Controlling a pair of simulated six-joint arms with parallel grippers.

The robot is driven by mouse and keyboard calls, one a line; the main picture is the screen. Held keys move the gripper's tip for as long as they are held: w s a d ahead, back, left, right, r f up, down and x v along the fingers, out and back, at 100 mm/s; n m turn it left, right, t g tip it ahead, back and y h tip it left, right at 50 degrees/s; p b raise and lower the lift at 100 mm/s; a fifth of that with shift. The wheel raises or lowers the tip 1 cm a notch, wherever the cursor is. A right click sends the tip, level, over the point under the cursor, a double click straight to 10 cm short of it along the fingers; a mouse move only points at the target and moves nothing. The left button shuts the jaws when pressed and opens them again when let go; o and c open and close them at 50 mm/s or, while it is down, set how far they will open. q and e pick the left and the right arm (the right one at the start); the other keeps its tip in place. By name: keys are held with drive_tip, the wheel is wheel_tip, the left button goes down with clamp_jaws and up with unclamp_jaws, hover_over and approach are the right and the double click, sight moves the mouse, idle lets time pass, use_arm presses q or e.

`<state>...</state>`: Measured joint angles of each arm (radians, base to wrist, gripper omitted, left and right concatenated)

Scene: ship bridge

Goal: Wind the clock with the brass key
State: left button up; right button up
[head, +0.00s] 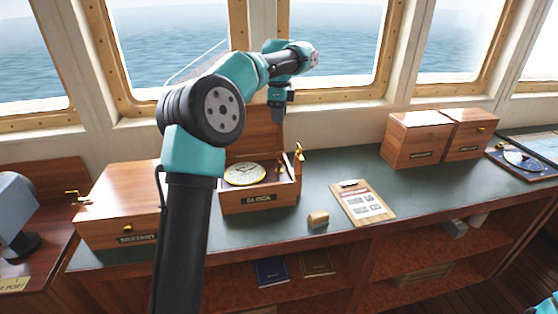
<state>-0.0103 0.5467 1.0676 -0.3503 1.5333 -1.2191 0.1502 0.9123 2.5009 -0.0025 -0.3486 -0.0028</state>
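The clock (245,173) has a pale round dial with a brass rim and lies in an open wooden box (258,199) whose lid stands raised behind it. A small brass piece (279,168) shows inside the box, right of the dial. A second brass piece (299,154) stands upright at the box's right side; I cannot tell which, if either, is the key. My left gripper (278,112) points down above the back of the box, in front of the raised lid. Its fingers are seen too small and edge-on to tell their opening. My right gripper is not in view.
A wooden box labelled SEXTANT (118,207) stands left of the clock box. Two wooden boxes (417,139) (470,135) stand farther right. Green desktop between is clear; windows rise behind.

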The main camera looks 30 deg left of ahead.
sight(279, 165)
use_arm(q)
drive_tip(key=m, duration=1.2)
drive_tip(key=shift+f, duration=0.15)
wheel_tip(279, 165, down, 17)
drive_tip(key=shift+f, duration=0.1)
idle(0.4)
drive_tip(key=shift+c, duration=0.4)
clamp_jaws()
